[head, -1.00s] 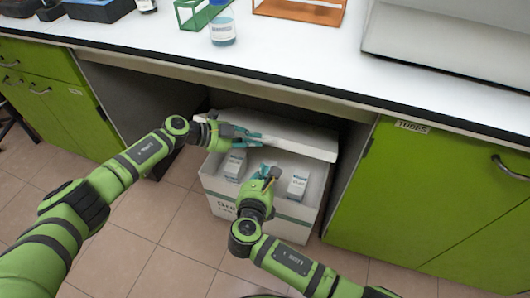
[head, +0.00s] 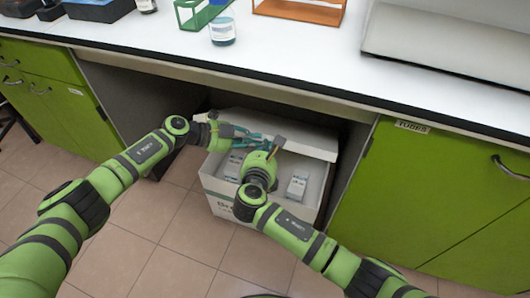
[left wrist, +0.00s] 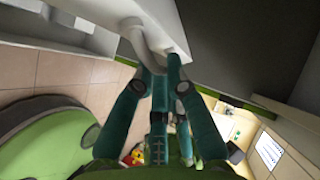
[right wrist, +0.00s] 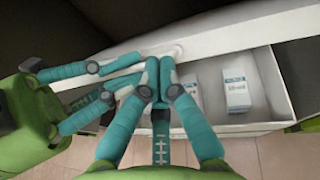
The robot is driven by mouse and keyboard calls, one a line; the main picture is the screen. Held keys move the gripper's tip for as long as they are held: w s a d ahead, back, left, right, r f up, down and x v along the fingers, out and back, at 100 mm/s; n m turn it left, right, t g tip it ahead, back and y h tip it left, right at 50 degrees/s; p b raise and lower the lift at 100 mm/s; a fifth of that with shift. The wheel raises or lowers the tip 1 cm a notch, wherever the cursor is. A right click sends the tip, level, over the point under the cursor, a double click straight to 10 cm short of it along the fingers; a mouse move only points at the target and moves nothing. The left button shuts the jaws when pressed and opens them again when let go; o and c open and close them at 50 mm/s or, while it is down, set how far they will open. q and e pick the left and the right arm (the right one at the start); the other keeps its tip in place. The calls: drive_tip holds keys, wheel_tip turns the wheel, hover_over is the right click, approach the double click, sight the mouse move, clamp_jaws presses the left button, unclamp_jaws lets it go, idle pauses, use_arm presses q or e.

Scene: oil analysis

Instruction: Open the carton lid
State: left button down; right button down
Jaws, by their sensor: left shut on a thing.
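The white carton (head: 222,197) stands in the knee space under the bench. Its lid (head: 301,143) is raised at the back, leaving the front of the box open; small white labelled boxes (head: 297,187) show inside. My left gripper (head: 243,136) is shut on the lid at its left part; the left wrist view shows its fingertips (left wrist: 156,62) at a white curved piece on the lid (left wrist: 140,37). My right gripper (head: 272,150) is over the carton, close beside the left gripper. In the right wrist view its fingertips (right wrist: 160,82) are together just below the lid's edge (right wrist: 230,38).
The bench top (head: 290,45) overhangs the carton. Green cabinets stand left (head: 45,100) and right (head: 430,200) of the knee space. A bottle (head: 222,28) and racks stand on the bench. The tiled floor in front is clear.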

drive_tip(key=shift+w+d+r, duration=0.15)
drive_tip(key=shift+w+r, duration=0.1)
drive_tip(key=shift+r, duration=0.2)
use_arm(q)
drive_tip(key=c, duration=1.2)
unclamp_jaws()
drive_tip(key=shift+s+f, duration=0.1)
